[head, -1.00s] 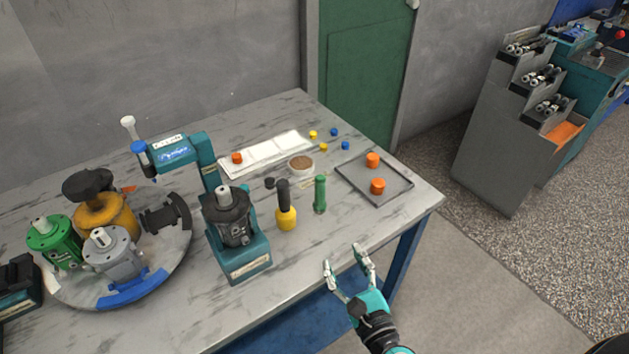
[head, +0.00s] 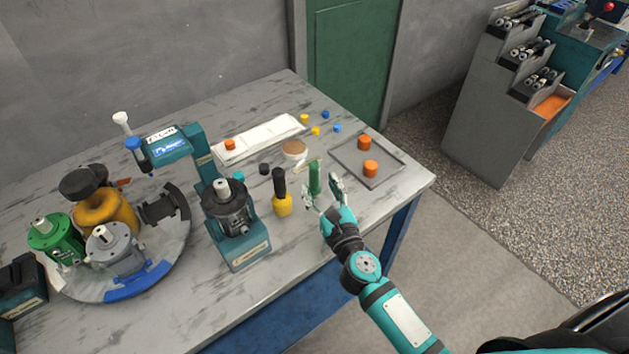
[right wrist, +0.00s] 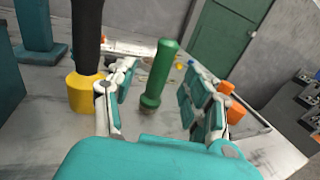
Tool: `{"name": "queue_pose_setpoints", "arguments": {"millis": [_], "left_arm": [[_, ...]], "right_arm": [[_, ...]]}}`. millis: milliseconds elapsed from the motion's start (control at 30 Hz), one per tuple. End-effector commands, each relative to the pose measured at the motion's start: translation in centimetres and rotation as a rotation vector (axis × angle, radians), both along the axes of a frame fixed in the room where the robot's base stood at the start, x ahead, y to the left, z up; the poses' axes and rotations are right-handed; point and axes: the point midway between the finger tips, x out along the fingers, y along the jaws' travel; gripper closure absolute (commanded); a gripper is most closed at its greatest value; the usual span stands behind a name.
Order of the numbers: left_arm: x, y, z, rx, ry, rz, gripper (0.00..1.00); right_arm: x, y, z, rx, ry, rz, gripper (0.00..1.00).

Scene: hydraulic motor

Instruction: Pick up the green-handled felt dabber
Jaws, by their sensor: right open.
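The green-handled felt dabber (head: 315,177) stands upright on the table, right of a yellow bottle with a black top (head: 281,198). My right gripper (head: 321,192) is open, with its fingers on either side of the dabber in the head view. In the right wrist view the dabber (right wrist: 160,74) stands between the two open fingers (right wrist: 160,98), a little beyond them, nearer the left finger. I cannot tell whether either finger touches it. The dabber's lower end is partly hidden by the gripper in the head view. My left gripper is not in view.
A grey tray (head: 377,183) with orange caps lies right of the dabber. Behind it are a small round dish (head: 294,149) and a white strip (head: 258,139). A teal stand with a dark motor (head: 229,211) and a turntable with motors (head: 175,248) are to the left.

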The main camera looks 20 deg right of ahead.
Motion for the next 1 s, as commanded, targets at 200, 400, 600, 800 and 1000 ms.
{"name": "queue_pose_setpoints", "arguments": {"millis": [200, 400, 600, 800, 1000], "left_arm": [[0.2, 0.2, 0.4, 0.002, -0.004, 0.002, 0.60], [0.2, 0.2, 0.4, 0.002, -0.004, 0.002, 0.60], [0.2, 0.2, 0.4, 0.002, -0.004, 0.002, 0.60], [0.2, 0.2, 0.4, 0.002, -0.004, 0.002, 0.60], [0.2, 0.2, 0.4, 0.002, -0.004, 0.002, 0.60]], "right_arm": [[3.0, -0.2, 0.2, -0.001, -0.003, 0.000, 0.48], [5.0, -0.1, 0.1, -0.001, -0.001, 0.001, 0.48], [5.1, -0.1, 0.0, 0.000, 0.000, 0.001, 0.48], [5.1, -0.1, 0.0, 0.000, 0.000, 0.001, 0.68], [5.1, -0.1, 0.0, 0.000, 0.000, 0.000, 0.94]]}}
